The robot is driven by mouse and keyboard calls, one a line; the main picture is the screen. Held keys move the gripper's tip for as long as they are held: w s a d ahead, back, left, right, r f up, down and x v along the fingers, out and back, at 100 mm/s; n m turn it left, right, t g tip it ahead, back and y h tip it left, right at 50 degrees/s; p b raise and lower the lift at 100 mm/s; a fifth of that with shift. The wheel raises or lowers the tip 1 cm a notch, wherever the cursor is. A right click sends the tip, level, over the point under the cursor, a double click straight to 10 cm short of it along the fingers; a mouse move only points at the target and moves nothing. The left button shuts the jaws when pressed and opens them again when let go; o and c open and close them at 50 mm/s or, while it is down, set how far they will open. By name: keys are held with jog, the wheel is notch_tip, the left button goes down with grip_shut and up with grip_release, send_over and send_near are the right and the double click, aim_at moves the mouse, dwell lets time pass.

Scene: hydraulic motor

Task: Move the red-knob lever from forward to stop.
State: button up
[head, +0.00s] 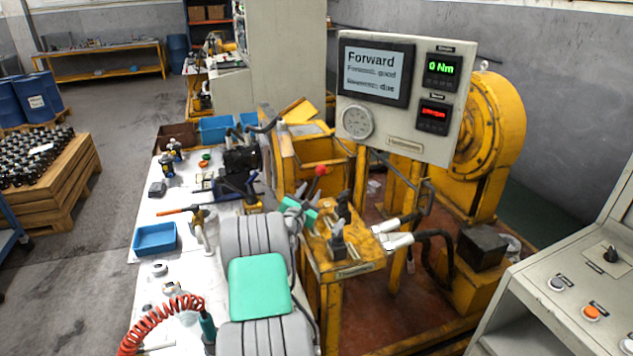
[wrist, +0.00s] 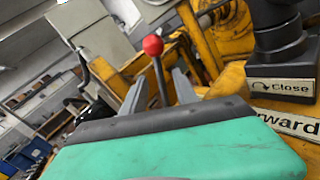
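The red-knob lever has a round red knob (head: 321,169) on a thin dark rod. In the wrist view its knob (wrist: 153,46) stands up beyond my fingers, with the rod tilted a little. My gripper (head: 300,208) is at the lever, over the left part of the yellow valve stand (head: 345,265). In the wrist view the two grey fingers of my gripper (wrist: 158,88) are apart, with the rod showing between them. Gaps show on both sides of the rod. The rod's lower end is hidden behind the green and black gripper body.
The screen (head: 375,72) reads "Forward". A black lever base (wrist: 282,65) marked "Close" stands close on the right, beside a label plate (wrist: 290,122) ending in "rward". A cluttered white workbench (head: 150,210) lies left; a grey control desk (head: 560,270) stands right.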

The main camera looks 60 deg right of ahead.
aim_at(316, 182)
jog(key=d, duration=0.4)
jog(key=w+d+p, duration=0.1)
jog(key=d, duration=0.2)
jog(key=shift+w+d, duration=0.1)
jog(key=shift+c, duration=0.3)
grip_shut()
dwell(0.8)
